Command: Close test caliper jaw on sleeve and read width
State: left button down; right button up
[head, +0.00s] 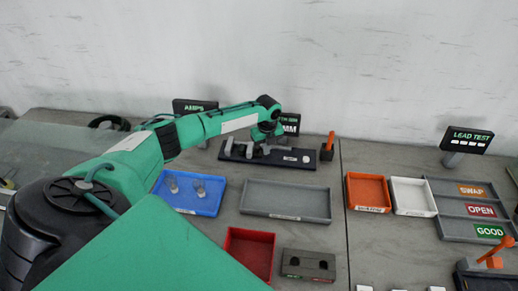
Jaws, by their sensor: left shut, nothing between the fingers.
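The test caliper (300,160) is a long dark base with grey jaw parts on it, at the back middle of the bench. A small display (291,128) reading "MM" stands behind it, partly hidden by my arm. My left arm reaches over from the left. My left gripper (264,147) points down at the caliper's jaw parts and is shut with nothing held. It is small here, and I cannot tell whether it touches a jaw. I cannot make out a sleeve between the jaws. My right gripper is not in view.
An orange-handled block (327,148) stands right of the caliper. A blue tray (205,209) holds two small clear pieces. A grey tray (285,202) looks empty. A red tray (249,250), an orange tray (368,192) and a white tray (412,197) stand nearer or right.

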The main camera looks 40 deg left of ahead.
aim_at(258, 147)
pick_arm(q)
jog(key=shift+s+a+p, duration=0.15)
jog(key=shift+s+a, duration=0.2)
jog(key=shift+a, duration=0.3)
jog(key=shift+s+a+p, duration=0.15)
jog(key=shift+s+a, duration=0.25)
jog(key=shift+a, duration=0.25)
jog(key=shift+s+a+p, duration=0.15)
jog(key=shift+s+a, duration=0.2)
jog(key=shift+a, duration=0.3)
jog(key=shift+a, duration=0.15)
jog(key=shift+d, duration=0.2)
jog(key=shift+w+d, duration=0.25)
jog(key=shift+d, duration=0.1)
jog(key=shift+d+r, duration=0.1)
jog(key=shift+r, duration=0.15)
jog(key=shift+d+r+p, duration=0.1)
jog(key=shift+r+p, duration=2.8)
jog(key=shift+r, duration=0.4)
